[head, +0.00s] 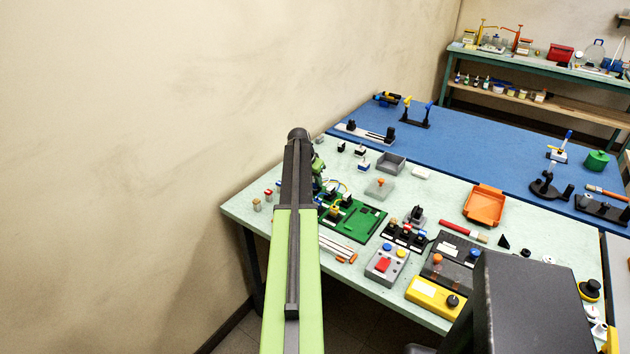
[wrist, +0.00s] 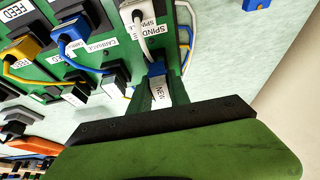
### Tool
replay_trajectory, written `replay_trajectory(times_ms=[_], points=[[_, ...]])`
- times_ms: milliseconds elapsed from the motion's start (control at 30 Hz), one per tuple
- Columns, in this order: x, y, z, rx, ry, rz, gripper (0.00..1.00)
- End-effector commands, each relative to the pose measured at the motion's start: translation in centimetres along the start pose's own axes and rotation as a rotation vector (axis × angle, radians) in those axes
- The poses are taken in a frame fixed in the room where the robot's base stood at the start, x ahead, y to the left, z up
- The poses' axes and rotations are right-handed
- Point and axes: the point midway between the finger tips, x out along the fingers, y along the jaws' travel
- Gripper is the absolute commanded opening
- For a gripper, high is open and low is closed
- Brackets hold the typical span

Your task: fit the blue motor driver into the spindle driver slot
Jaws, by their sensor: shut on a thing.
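My gripper (wrist: 158,92) is shut on the blue motor driver (wrist: 155,69), which carries a white label reading NEW. The driver's far end points at the green board, just below the spindle position (wrist: 143,28), whose label is partly cut off. A white plug and cable (wrist: 139,14) lie over that position. I cannot tell whether the driver touches the slot. In the head view the green board (head: 367,216) lies on the pale bench, and my arm hides most of my gripper and the driver.
Beside the spindle position are a blue plug (wrist: 68,34) at the carriage label and a yellow plug (wrist: 20,47) at the feed label. Loose blue, white and yellow wires run close by. A grey tray (head: 391,163) and an orange tray (head: 484,204) stand farther along the bench.

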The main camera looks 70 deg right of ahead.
Motion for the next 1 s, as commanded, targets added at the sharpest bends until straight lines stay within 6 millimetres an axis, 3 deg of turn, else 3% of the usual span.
replay_trajectory(times_ms=[1000], points=[[0.69, 0.00, 0.28, 0.000, 0.000, 0.000, 0.00]])
